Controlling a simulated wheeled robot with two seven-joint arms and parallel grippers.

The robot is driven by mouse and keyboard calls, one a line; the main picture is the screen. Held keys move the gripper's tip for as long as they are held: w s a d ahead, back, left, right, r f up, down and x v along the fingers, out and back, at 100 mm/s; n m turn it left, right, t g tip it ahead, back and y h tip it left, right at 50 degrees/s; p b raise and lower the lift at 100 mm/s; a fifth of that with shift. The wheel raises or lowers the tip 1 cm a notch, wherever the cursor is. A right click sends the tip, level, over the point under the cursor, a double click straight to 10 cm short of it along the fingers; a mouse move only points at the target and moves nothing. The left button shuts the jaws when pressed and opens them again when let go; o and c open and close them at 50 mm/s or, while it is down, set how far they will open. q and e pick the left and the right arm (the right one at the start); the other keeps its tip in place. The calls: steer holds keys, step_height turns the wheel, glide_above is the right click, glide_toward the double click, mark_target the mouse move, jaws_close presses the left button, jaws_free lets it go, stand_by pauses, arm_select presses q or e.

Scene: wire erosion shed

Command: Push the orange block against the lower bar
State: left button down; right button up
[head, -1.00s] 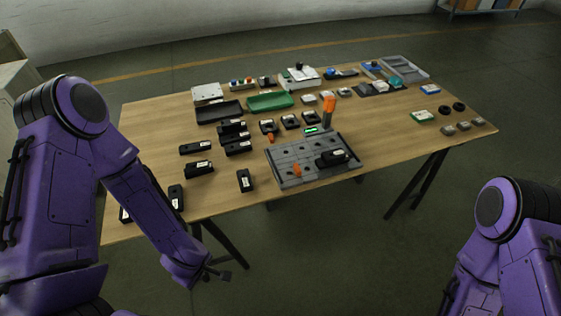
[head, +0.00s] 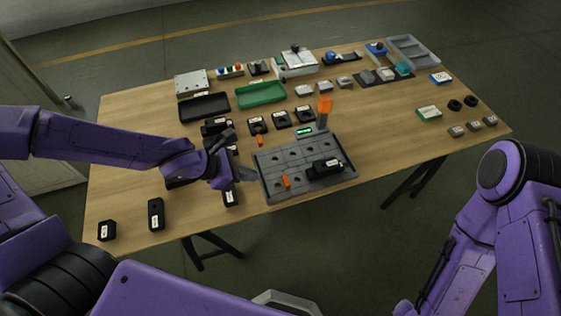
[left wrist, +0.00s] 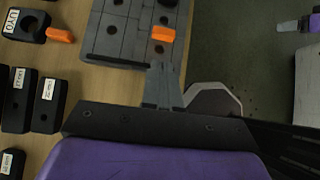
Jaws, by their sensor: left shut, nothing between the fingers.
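A small orange block (head: 286,181) stands on the front left part of the grey plate (head: 309,187); it also shows in the left wrist view (left wrist: 163,34). A second orange piece (head: 259,141) lies on the table behind the plate's left side, also in the left wrist view (left wrist: 60,35). I cannot make out which edge is the lower bar. My left gripper (head: 246,174) is just left of the plate. In the left wrist view its shut, empty fingers (left wrist: 160,82) point towards the plate edge, apart from the orange block. My right gripper is out of view.
A black labelled part (head: 325,168) lies on the plate's right side. A tall orange piece (head: 324,110) rises behind the plate. Black blocks stand around my left gripper, with one (head: 156,214) near the front edge. Bare wood lies right of the plate.

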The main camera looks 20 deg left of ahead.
mark_target(284, 184)
arm_select(q)
steer(key=d+f+b, duration=0.1)
steer(key=f+b, duration=0.1)
steer(key=d+f+b, duration=0.2)
steer(key=b, duration=0.1)
steer(key=w+d+f+b, duration=0.2)
steer(key=w, duration=0.1)
steer(key=shift+w+d+f, duration=0.1)
steer(key=shift+d+f, duration=0.05)
steer(key=shift+f, duration=0.25)
steer(key=shift+d+b, duration=0.2)
steer(key=shift+b, duration=0.15)
steer(key=shift+r, duration=0.1)
